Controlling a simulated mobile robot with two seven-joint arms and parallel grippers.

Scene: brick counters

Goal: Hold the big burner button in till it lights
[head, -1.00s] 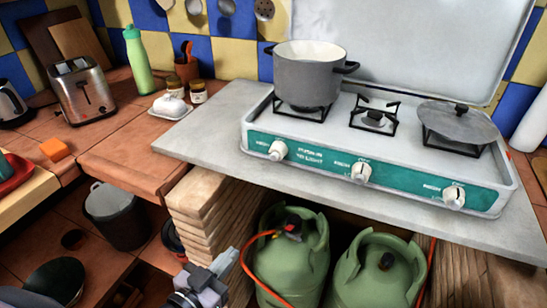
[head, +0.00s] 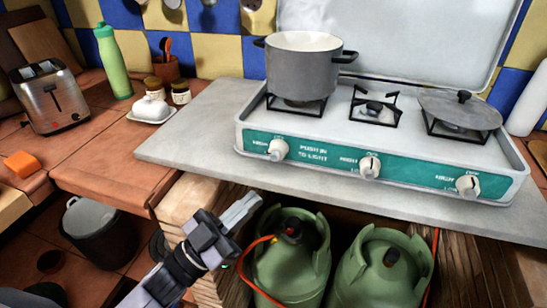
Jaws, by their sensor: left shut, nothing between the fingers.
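The white camping stove (head: 225,148) with a green front panel stands on a grey slab. Its front carries three white knobs: the left knob (head: 278,149), the middle knob (head: 369,166) and the right knob (head: 467,186). The panel reads "push in to light" right of the left knob. A grey pot (head: 302,72) sits on the left burner, above the left knob. No flame shows; the pot hides most of that burner. My left gripper (head: 243,209) is shut and empty, below and left of the left knob, clear of the stove. My right gripper is not in view.
The grey slab's (head: 190,145) front edge lies between my left gripper and the knobs. Two green gas bottles (head: 380,268) with an orange hose stand below. A lid (head: 460,110) covers the right burner. A butter dish (head: 152,110) and toaster (head: 50,97) stand left.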

